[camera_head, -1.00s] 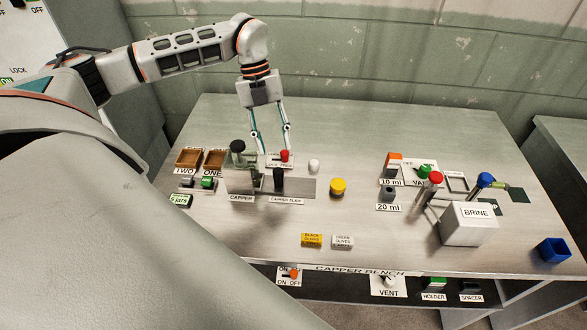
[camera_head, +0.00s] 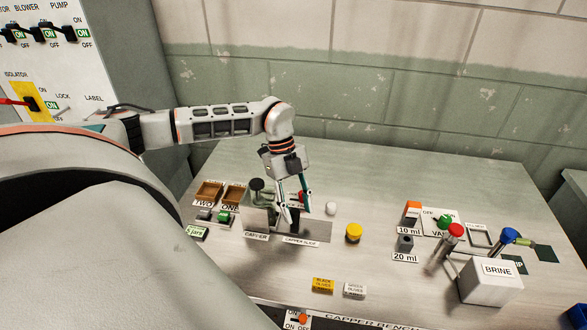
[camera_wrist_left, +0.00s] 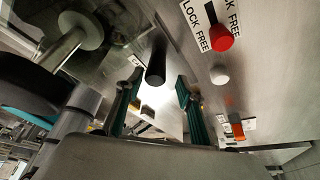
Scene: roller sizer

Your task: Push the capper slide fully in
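The capper (camera_head: 258,212) is a pale block with a dark-topped post at the left of the bench. The capper slide's upright black handle (camera_wrist_left: 156,60) shows in the wrist view between my left fingertips, with a gap on each side. My left gripper (camera_head: 296,214) is open and reaches down at the slide, its fingers partly hiding the handle in the head view. It also shows open in the wrist view (camera_wrist_left: 158,88). A red knob (camera_wrist_left: 222,38) sits at the FREE end of its LOCK/FREE plate. My right gripper is out of view.
A white knob (camera_head: 331,208) and yellow knob (camera_head: 353,232) stand right of the slide. Brown trays (camera_head: 233,196) lie left. The BRINE box (camera_head: 490,281) and red and blue handles stand right. Bare bench (camera_head: 390,180) lies behind.

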